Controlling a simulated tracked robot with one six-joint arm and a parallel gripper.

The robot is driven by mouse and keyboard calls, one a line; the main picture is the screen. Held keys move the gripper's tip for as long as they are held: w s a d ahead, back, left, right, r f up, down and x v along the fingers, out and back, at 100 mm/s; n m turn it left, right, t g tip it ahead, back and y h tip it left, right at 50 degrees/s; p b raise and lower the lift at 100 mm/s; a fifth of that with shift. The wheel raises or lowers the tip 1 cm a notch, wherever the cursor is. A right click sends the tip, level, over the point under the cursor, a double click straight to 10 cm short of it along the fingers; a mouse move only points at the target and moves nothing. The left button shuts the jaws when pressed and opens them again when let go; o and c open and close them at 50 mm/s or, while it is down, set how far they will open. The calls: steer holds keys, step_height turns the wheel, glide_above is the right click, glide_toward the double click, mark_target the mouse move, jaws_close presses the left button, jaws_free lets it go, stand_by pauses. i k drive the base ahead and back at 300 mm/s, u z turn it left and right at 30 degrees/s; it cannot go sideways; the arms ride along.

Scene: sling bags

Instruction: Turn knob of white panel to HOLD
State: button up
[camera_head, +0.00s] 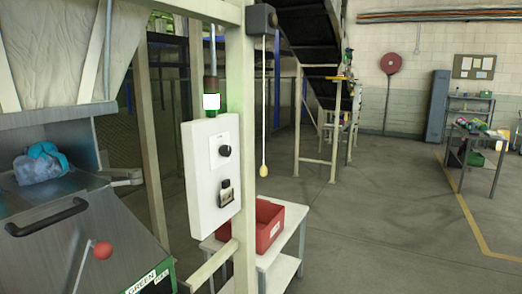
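The white panel (200,208) is fixed upright on a pale post, left of the middle of the picture. A round black knob (224,150) sits on a white plate in its upper part. The knob's pointer direction and the small lettering near it are too small to read. Lower on the panel is a second dark control (226,193) with a lighter plate. My gripper is not in view, and nothing touches the panel.
A grey metal machine (110,215) with a dark handle and red ball lever (103,250) stands at left. A pull cord (263,120) hangs right of the post. A red crate (269,225) sits on a low white table (279,262) behind. The floor at right is open.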

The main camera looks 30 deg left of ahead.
mark_target(225, 150)
steer(key=z, duration=0.85)
steer(key=i, duration=1.25)
steer(key=u, duration=2.5)
